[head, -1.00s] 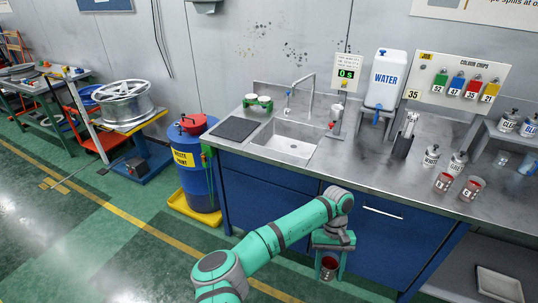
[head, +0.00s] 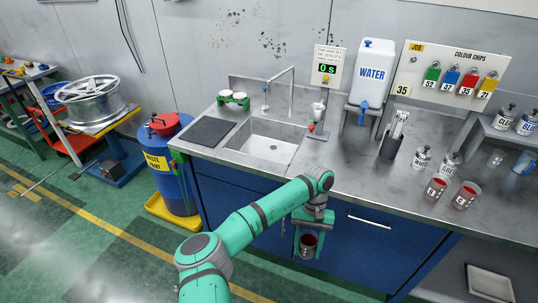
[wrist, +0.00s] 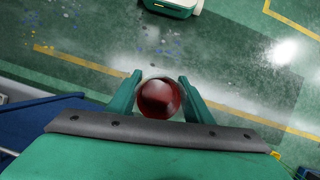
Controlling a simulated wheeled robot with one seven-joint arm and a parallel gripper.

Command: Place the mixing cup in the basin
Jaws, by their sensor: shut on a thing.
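My gripper (head: 308,238) hangs in front of the blue cabinet, below the counter's front edge. It is shut on a mixing cup (head: 308,246) with a dark red inside. In the wrist view the cup (wrist: 160,97) shows from above, round and dark red, between the two green fingers. The cup looks about upright. The basin (head: 268,148) is a square steel sink set in the counter, up and to the left of my gripper. Its floor looks empty.
A tap (head: 291,90) stands over the basin, with a dark mat (head: 212,132) at its left. Two red-lined cups (head: 436,188) stand on the right of the counter. A water container (head: 372,72) stands behind. The counter's front edge (head: 250,174) lies between cup and basin.

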